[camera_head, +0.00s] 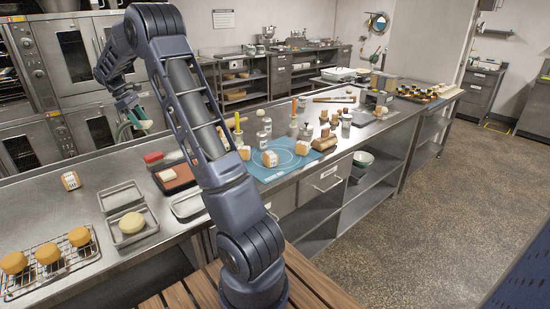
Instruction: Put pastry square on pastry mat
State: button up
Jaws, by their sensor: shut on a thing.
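My gripper (136,118) hangs above the left part of the steel counter, at the end of my raised arm. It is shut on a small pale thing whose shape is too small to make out. I cannot tell from this view whether it is the pastry square. The blue-green pastry mat (263,174) lies flat on the counter to the right of my arm, well apart from the gripper. Orange-brown blocks with pale labels (270,158) (302,147) stand on or at the mat. My arm hides part of the counter left of the mat.
Left on the counter are a wire rack (60,268) with round cakes, steel trays (121,196), a labelled block (72,181) and a dark red board (176,182). Ovens (75,60) stand behind.

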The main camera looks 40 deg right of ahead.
jog(key=d+m+y, duration=0.1)
jog(key=d+m, duration=0.2)
jog(key=d, duration=1.5)
jog(key=m+g+y, duration=0.2)
jog(key=m+y, duration=0.1)
jog(key=m, duration=0.5)
send_over(288, 146)
jog(key=f, duration=1.3)
jog(key=w+f, duration=0.1)
jog(key=f, duration=0.5)
jog(key=shift+a+f, duration=0.1)
jog(key=shift+f, duration=0.25)
jog(key=shift+f, duration=0.1)
jog(key=o, duration=0.8)
jog(key=shift+o, duration=1.2)
